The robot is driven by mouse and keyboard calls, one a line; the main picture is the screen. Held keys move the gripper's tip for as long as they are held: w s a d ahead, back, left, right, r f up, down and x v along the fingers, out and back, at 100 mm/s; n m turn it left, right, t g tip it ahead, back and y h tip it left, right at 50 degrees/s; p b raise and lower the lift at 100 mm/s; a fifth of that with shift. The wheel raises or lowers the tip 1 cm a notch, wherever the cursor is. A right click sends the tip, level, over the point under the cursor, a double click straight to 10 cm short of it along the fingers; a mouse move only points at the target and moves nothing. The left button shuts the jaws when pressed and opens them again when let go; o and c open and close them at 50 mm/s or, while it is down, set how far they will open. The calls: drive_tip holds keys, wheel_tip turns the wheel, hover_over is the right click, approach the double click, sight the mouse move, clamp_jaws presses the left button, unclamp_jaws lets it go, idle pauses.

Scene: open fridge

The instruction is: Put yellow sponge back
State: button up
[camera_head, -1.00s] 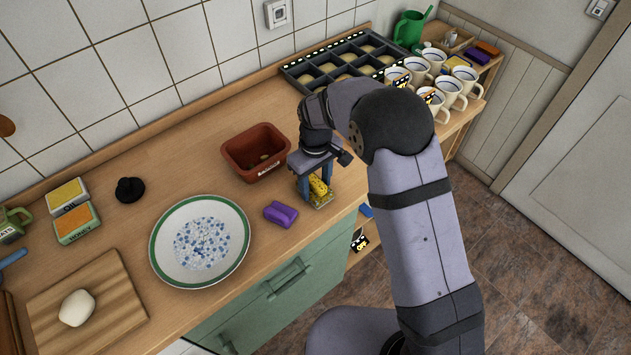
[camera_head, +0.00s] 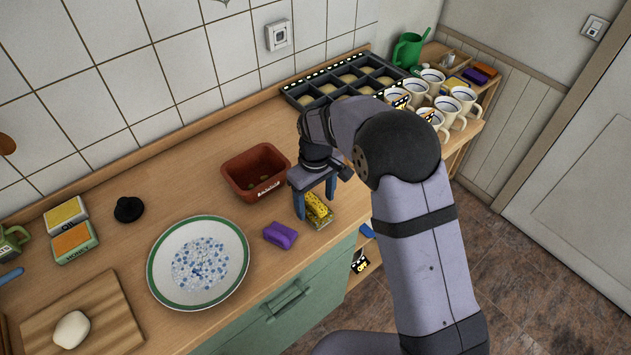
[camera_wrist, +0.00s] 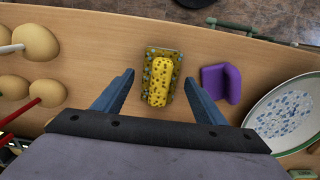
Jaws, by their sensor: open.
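The yellow sponge (camera_head: 317,205) lies on a small patterned yellow-green base (camera_head: 321,220) near the counter's front edge. In the wrist view the sponge (camera_wrist: 159,82) sits lengthwise on the patterned base (camera_wrist: 176,58), between and beyond my gripper's fingertips. My gripper (camera_head: 315,208) is open, its blue fingers pointing down by the sponge. In the wrist view both fingers of my gripper (camera_wrist: 158,82) stand apart with clear gaps to the sponge on each side. Nothing is held.
A purple sponge (camera_head: 280,235) lies just left of my gripper. A brown pot (camera_head: 250,185) stands behind it. A green-rimmed plate (camera_head: 153,262) is further left. White mugs (camera_head: 465,98) and a dark muffin tray (camera_head: 318,97) are at the back right.

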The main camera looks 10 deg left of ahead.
sight(318, 203)
wheel_tip(318, 203, up, 10)
drive_tip(key=b, duration=0.2)
drive_tip(key=shift+r, duration=0.15)
drive_tip(key=shift+d, duration=0.1)
drive_tip(key=s+d+f+m, duration=0.3)
drive_tip(key=s+d+m, duration=0.1)
drive_tip(key=s+d, duration=0.6)
drive_tip(key=s+d+f+m, duration=0.3)
drive_tip(key=s+d+m, duration=0.2)
drive_tip(key=s+d, duration=0.5)
drive_tip(key=shift+s+f, duration=0.25)
drive_tip(key=shift+s, duration=0.05)
idle(0.3)
